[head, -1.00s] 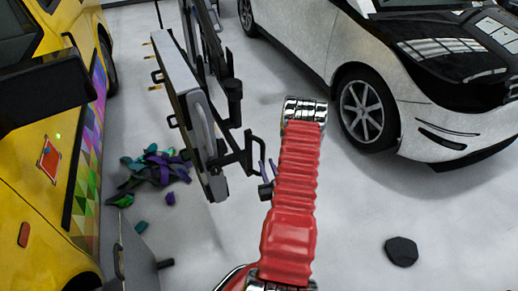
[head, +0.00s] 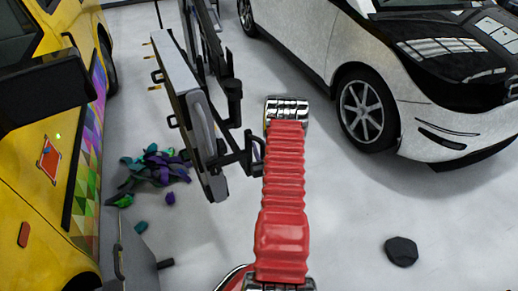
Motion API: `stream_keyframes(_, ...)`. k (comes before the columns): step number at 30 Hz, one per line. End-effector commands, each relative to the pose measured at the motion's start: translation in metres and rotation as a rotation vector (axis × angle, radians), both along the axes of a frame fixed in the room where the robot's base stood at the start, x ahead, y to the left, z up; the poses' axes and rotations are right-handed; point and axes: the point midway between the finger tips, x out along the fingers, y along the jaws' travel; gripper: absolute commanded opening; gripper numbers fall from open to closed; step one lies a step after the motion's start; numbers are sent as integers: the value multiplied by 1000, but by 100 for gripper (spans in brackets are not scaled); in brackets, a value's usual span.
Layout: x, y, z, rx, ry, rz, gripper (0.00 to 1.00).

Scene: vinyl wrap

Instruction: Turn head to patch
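My red ribbed arm with chrome ends rises from the bottom centre, well to the right of the patch. I cannot make out gripper fingers on it.
A grey panel on a black stand (head: 205,140) stands left of my arm. Purple and green scraps (head: 155,168) lie on the floor beside the yellow car. A white car (head: 305,45) stands at the right. A black lump (head: 401,251) lies on open floor.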

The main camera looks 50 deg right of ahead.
Motion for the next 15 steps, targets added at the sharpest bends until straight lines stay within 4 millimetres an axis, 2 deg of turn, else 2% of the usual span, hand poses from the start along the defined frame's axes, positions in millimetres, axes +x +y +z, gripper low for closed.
stream_keyframes(4, 0, 0, 0, 0, 0, 0, 24)
stream_keyframes(15, 0, 1, 0, 0, 0, 1, 0)
